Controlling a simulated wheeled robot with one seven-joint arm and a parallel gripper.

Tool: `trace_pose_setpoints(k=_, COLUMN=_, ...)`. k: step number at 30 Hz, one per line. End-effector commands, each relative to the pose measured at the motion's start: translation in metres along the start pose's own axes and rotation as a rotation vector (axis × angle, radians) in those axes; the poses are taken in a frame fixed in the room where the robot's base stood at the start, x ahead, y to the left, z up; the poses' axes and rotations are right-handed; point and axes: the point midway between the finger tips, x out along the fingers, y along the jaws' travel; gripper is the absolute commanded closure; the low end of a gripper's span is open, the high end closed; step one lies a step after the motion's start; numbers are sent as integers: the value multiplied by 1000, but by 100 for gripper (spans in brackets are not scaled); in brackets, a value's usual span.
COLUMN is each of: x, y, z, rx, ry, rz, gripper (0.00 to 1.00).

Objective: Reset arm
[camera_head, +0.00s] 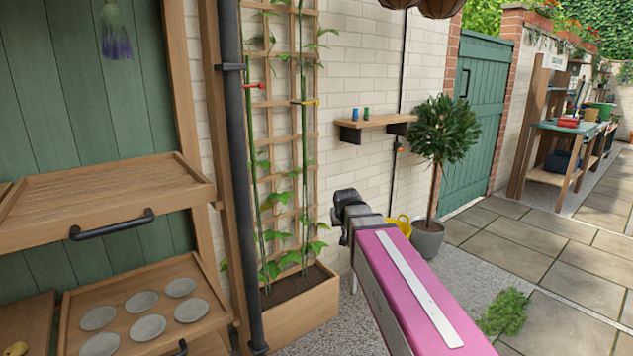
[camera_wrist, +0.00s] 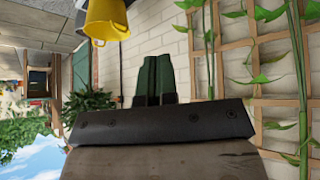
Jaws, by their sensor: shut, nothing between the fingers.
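In the wrist view my gripper (camera_wrist: 155,58) shows as two dark green fingers standing side by side, touching and empty. A dark bar with screws lies across the picture below them. The wrist picture is upside down, with sky at the lower left and the brick wall behind the fingers. In the head view my pink arm reaches forward from the lower right and ends in a dark joint in front of the wall. My fingers cannot be made out there. Nothing is held.
A trellis planter (camera_head: 300,305) stands left of my arm. A wall shelf (camera_head: 375,122) with two small items is above its end. A yellow can (camera_head: 402,224) and a potted tree (camera_head: 428,238) stand beyond. A wooden rack with trays (camera_head: 140,325) is at left. Paving at right is mostly open.

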Motion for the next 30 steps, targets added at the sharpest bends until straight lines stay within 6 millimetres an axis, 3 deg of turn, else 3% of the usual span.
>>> trace_pose_setpoints(k=1, x=10, y=9, z=28, rx=4, ry=-53, rz=2, gripper=100)
trace_pose_setpoints(k=6, x=34, y=31, z=105, rx=17, ry=-214, rz=0, gripper=100)
trace_pose_setpoints(k=12, x=50, y=52, z=196, rx=38, ry=-404, rz=-16, gripper=100)
trace_pose_setpoints(k=18, x=54, y=64, z=265, rx=57, ry=-550, rz=-40, gripper=100)
trace_pose_setpoints(k=23, x=54, y=68, z=290, rx=64, ry=-605, rz=-51, gripper=100)
trace_pose_setpoints(k=30, x=54, y=68, z=293, rx=65, ry=-615, rz=-54, gripper=100)
